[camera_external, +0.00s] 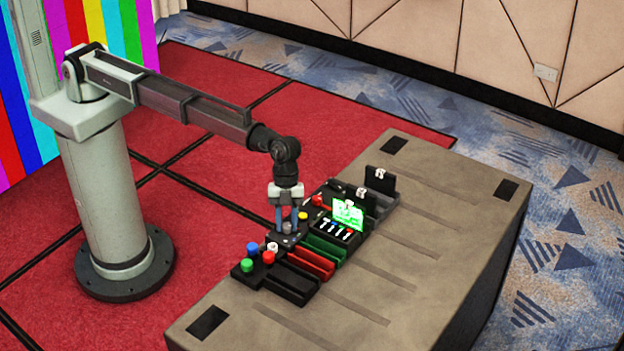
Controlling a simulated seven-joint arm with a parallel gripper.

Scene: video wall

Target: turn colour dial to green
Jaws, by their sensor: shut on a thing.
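My gripper (286,221) points straight down over the dark control panel on the grey bench. Its two blue-grey fingers are closed around a small grey knob (288,228), which appears to be the colour dial. The fingers partly hide the knob, and its markings are too small to read. A small screen (348,212) to the right of the gripper glows green with a white shape on it.
Blue, green and red buttons (253,247) stand left of the gripper, and a yellow one (303,216) is close on its right. Green and red trays (311,262) lie in front. Black panels (380,180) stand farther back. The bench's right side (440,230) is clear.

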